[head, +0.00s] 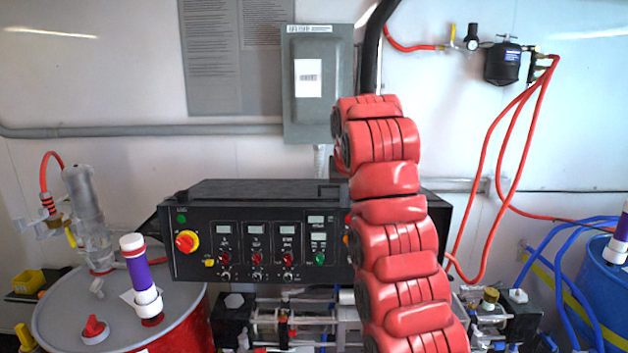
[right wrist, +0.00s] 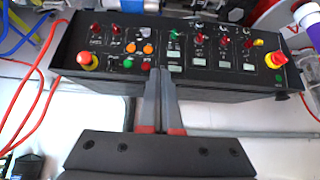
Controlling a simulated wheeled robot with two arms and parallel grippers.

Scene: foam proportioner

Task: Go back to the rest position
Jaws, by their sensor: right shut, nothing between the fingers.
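My right gripper (right wrist: 160,75) is shut and empty in the right wrist view. Its two grey fingers, with red marks near the base, lie together in front of the black control panel (right wrist: 235,82), which appears upside down there. I cannot tell whether the fingertips touch the panel. In the head view, a red segmented structure, apparently my right arm, rises from the bottom and covers the right part of the control panel (head: 260,268). The right fingers cannot be made out there. My left gripper is in neither view.
A red drum (head: 185,325) with a purple-and-white tube (head: 135,264) stands at left. A blue drum (head: 603,290) and blue hoses are at right. Red hoses (head: 505,140) hang on the wall. A grey electrical box (head: 312,125) is behind the panel.

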